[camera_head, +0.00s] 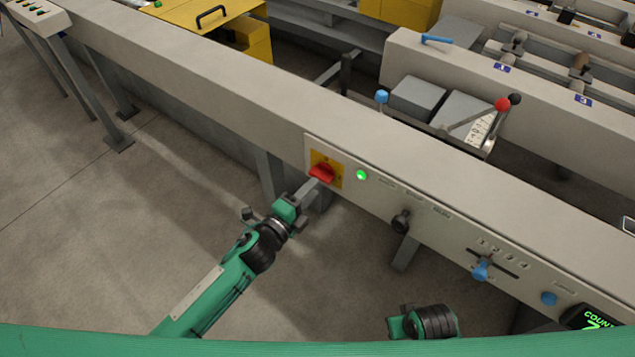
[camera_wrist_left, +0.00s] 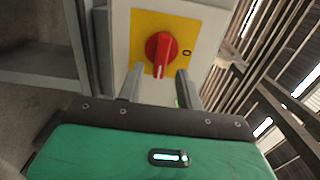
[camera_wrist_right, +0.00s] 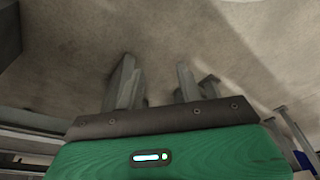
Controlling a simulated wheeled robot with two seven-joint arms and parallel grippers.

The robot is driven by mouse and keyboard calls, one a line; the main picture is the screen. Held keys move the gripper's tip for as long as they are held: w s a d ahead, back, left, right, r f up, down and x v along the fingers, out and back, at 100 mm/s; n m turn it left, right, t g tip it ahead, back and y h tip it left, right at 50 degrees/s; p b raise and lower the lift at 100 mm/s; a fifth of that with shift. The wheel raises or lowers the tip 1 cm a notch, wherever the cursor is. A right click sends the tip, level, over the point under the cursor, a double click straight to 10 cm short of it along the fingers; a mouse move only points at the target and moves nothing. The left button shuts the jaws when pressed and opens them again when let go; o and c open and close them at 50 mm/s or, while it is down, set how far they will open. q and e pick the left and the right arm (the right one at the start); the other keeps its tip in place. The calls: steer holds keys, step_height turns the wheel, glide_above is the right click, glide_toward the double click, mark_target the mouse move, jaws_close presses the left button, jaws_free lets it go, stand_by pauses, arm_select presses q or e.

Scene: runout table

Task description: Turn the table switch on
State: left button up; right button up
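The table switch is a red rotary knob (camera_head: 321,173) on a yellow plate, set in the side panel of the long grey table. In the left wrist view the knob (camera_wrist_left: 160,52) has a white mark pointing down, and a "0" is printed on the plate to its right. My left gripper (camera_head: 310,186) is close in front of the knob. Its fingers (camera_wrist_left: 158,88) are apart, one towards each side of the knob's lower part; whether they touch it I cannot tell. My right gripper (camera_wrist_right: 153,80) is open and empty, away from the panel, pointing at the floor.
A lit green lamp (camera_head: 361,175) is right of the switch. Further right are a black knob (camera_head: 401,221), a blue slider lever (camera_head: 481,269), a blue button (camera_head: 548,298) and a counter display (camera_head: 592,318). Concrete floor (camera_head: 150,200) lies open in front of the table.

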arm_select(q)
steer(key=v, duration=0.9)
steer(key=shift+s+a, duration=0.15)
steer(key=shift+s, duration=0.05)
arm_select(e)
steer(key=shift+s+r, duration=0.1)
steer(key=shift+r, duration=0.4)
steer(key=shift+f, duration=0.1)
